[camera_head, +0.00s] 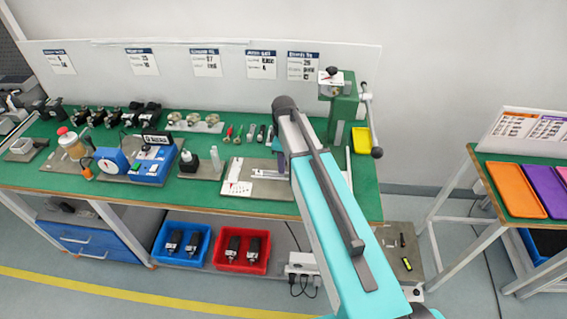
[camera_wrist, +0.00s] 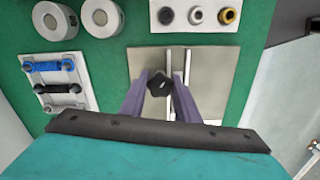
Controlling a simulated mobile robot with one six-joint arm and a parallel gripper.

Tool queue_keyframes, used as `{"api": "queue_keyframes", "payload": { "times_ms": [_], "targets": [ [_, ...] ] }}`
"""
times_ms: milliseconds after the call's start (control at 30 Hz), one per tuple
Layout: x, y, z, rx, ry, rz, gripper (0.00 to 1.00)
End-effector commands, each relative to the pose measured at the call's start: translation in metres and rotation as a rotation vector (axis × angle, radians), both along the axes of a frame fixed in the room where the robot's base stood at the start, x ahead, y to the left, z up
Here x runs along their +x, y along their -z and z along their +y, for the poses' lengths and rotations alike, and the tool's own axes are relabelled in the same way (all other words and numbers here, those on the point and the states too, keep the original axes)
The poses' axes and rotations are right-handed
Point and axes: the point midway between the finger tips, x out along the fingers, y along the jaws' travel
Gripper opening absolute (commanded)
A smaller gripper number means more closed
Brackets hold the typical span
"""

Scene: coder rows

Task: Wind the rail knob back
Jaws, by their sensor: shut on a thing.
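The rail knob (camera_wrist: 157,83), black and star-shaped, stands over a pale plate (camera_wrist: 142,60) with two light rails (camera_wrist: 187,62) in the wrist view. My gripper (camera_wrist: 162,82) has one purple finger on each side of the knob and is shut on it. In the head view my gripper (camera_head: 282,166) is low over the green bench, beside a grey plate (camera_head: 230,205) with a white scale and a metal rail. The knob is hidden there behind my arm.
A white board (camera_wrist: 68,103) with blue and black coiled parts and two white rolls (camera_wrist: 100,17) lie left of the plate. A block with round fittings (camera_wrist: 195,14) is beyond it. On the bench, a green lever press (camera_head: 343,105) stands right and a blue device (camera_head: 153,165) left.

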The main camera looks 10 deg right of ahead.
Motion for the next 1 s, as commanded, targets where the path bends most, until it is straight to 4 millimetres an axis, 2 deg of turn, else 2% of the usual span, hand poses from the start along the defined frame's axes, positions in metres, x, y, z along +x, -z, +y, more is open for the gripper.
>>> {"api": "queue_keyframes", "payload": {
  "times_ms": [1000],
  "targets": [
    [-0.0011,0.0004,0.0008,0.000,0.871,0.001,0.06]
  ]
}}
